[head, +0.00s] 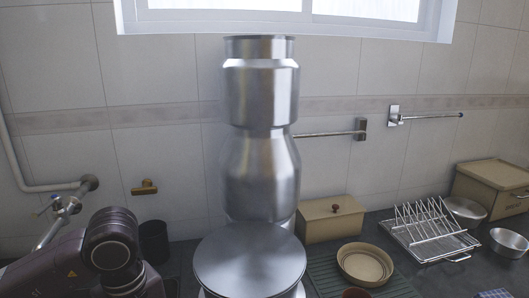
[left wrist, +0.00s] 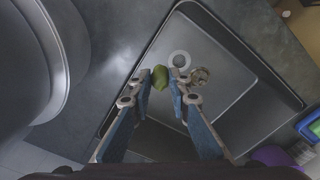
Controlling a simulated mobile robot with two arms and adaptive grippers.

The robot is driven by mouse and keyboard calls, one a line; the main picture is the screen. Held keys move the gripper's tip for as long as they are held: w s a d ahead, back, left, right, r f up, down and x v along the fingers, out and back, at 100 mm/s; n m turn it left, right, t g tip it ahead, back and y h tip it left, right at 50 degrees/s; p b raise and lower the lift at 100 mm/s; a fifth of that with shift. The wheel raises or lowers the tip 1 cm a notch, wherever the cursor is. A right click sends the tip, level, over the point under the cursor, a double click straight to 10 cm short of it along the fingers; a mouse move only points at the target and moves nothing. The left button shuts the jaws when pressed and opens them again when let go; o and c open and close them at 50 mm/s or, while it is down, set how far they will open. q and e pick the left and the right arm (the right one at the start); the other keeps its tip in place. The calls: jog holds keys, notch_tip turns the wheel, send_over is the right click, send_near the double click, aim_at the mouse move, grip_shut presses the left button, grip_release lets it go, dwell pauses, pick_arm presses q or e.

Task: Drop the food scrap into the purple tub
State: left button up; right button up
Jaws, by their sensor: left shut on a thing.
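My left gripper (left wrist: 160,85) is shut on a green food scrap (left wrist: 160,77), seen between its fingertips in the left wrist view. It is over the sink (left wrist: 245,110), with the drain (left wrist: 180,58) just beyond the fingertips. A purple thing (left wrist: 270,155), likely the purple tub, shows partly at the lower right of that view, to the right of my gripper; the rest of it is cut off. In the head view only my left arm shows, at the lower left; the gripper and the scrap are hidden there. My right gripper is not in view.
To the right are a tan box (head: 330,222), a bowl (head: 366,264) and a dish rack (head: 428,232). A small brownish thing (left wrist: 200,75) lies near the drain.

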pick_arm(q)
jog(key=shift+s+d+r+m+p, duration=0.4)
jog(key=shift+s+m, duration=0.3)
jog(key=shift+m, duration=0.95)
jog(key=shift+s+d+r+m+p, duration=0.35)
jog(key=shift+s+m, duration=0.4)
jog(key=shift+m, duration=0.95)
jog(key=shift+s+d+r+m+p, duration=0.35)
jog(key=shift+s+m+p, duration=0.3)
jog(key=shift+m, duration=1)
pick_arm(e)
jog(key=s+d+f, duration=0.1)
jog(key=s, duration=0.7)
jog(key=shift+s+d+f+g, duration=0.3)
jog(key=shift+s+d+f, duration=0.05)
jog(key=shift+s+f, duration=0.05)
pick_arm(q)
jog(key=shift+f, duration=0.1)
